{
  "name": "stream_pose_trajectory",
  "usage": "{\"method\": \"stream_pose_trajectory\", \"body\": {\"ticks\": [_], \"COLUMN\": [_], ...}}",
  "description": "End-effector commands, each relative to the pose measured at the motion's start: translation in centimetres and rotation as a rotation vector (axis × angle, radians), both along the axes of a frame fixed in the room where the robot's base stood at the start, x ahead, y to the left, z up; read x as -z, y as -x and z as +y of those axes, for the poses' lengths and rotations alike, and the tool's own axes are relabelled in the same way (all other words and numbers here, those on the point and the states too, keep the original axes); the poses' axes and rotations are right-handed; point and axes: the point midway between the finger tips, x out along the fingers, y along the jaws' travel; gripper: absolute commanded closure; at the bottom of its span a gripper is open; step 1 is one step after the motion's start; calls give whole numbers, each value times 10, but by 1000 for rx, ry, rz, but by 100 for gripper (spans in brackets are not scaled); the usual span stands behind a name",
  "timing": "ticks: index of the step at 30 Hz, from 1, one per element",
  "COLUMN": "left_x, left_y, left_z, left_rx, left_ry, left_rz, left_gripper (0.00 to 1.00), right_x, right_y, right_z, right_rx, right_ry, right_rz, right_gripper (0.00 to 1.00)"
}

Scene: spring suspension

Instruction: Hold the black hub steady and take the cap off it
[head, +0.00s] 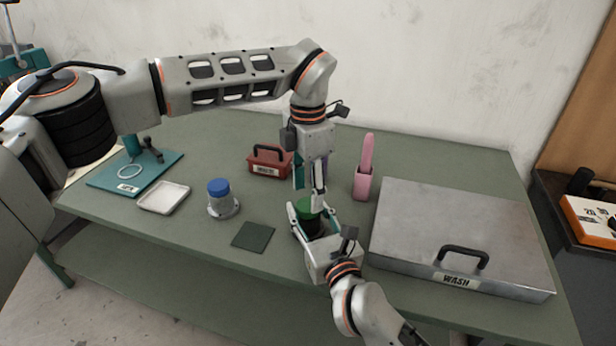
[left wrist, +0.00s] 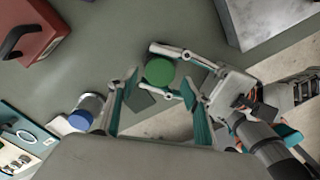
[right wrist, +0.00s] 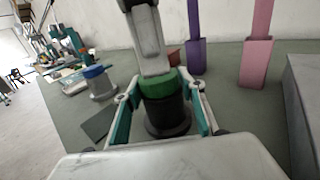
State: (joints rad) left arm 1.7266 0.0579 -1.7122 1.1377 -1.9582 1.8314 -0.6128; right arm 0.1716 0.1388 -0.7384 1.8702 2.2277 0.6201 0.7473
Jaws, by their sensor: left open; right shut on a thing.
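The black hub (right wrist: 168,118) stands upright on the green table with a green cap (right wrist: 160,84) on top. The cap also shows in the head view (head: 308,207) and the left wrist view (left wrist: 160,72). My right gripper (right wrist: 163,90) is shut on the hub from the near side, one finger on each side. My left gripper (left wrist: 160,86) points down from above, open, with its fingers apart on either side of the cap in its own view. In the right wrist view a left finger (right wrist: 152,60) hides part of the cap's top. I cannot tell whether it touches.
A metal WASH case (head: 455,225) stands close on the right. A pink holder (head: 363,183) and a red box (head: 268,160) stand behind. A blue-capped metal part (head: 222,203), white tray (head: 163,197) and dark square pad (head: 253,237) lie left. The left front table is mostly free.

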Motion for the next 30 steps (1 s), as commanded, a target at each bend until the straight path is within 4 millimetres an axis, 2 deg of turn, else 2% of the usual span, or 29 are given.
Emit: {"method": "stream_pose_trajectory", "body": {"ticks": [1,6,18,19,23,27,30], "left_x": [8,26,33,33,33,33,33], "left_y": [1,0,0,0,0,0,0], "left_z": [0,0,0,0,0,0,0], "left_rx": [1,0,0,0,0,-5,-70], "left_ry": [1,1,0,0,0,0,0], "left_rz": [3,2,-1,-1,-1,-1,-1], "left_gripper": [51,51,51,56,90,91,91], "right_x": [1,1,1,1,1,1,1], "right_y": [0,0,0,0,0,0,0], "right_z": [0,0,0,0,0,0,0], "right_rx": [0,0,0,0,0,0,1], "right_ry": [0,0,0,0,0,0,0], "right_rz": [1,1,1,1,1,1,1], "right_gripper": [100,100,100,100,100,100,100]}}
